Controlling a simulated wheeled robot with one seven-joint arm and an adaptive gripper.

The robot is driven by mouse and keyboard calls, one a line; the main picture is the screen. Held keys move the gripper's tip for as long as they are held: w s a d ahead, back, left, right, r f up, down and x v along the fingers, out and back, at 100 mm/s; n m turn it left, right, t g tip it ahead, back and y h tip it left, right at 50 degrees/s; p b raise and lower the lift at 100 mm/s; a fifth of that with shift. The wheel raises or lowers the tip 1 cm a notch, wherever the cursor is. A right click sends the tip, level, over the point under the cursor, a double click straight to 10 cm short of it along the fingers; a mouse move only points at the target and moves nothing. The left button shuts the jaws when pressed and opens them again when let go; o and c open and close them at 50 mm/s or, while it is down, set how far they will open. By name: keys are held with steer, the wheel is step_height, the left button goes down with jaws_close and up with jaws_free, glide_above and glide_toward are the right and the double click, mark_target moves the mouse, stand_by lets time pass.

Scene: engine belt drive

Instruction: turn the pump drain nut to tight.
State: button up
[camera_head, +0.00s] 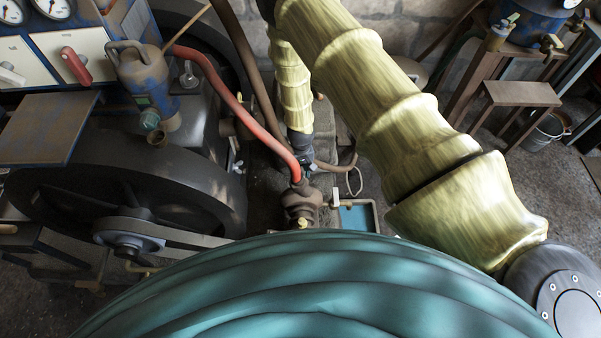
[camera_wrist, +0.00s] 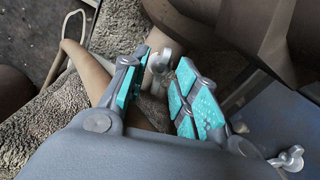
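A small metal wing-shaped nut (camera_wrist: 158,62), which looks like the pump drain nut, shows in the wrist view. It lies between and slightly beyond the fingertips of my gripper (camera_wrist: 165,72). The two fingers with teal pads stand apart, with a visible gap on the right side of the nut. The left fingertip is close to the nut; I cannot tell whether it touches. In the head view my arm in its yellow sleeve hides the nut and most of my gripper, beside the brown pump body (camera_head: 301,200).
A red hose (camera_head: 237,108) runs down to the pump. A blue tray (camera_head: 356,217) stands right of it. A large dark flywheel (camera_head: 60,185) with a belt is at the left. Another wing nut (camera_wrist: 288,158) shows at the lower right of the wrist view.

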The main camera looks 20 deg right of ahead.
steer(key=shift+f, duration=1)
steer(key=shift+c, duration=0.3)
jaws_close()
steer(key=shift+m+b, duration=0.3)
steer(key=shift+m, duration=1.2)
steer(key=shift+o, duration=0.3)
jaws_free()
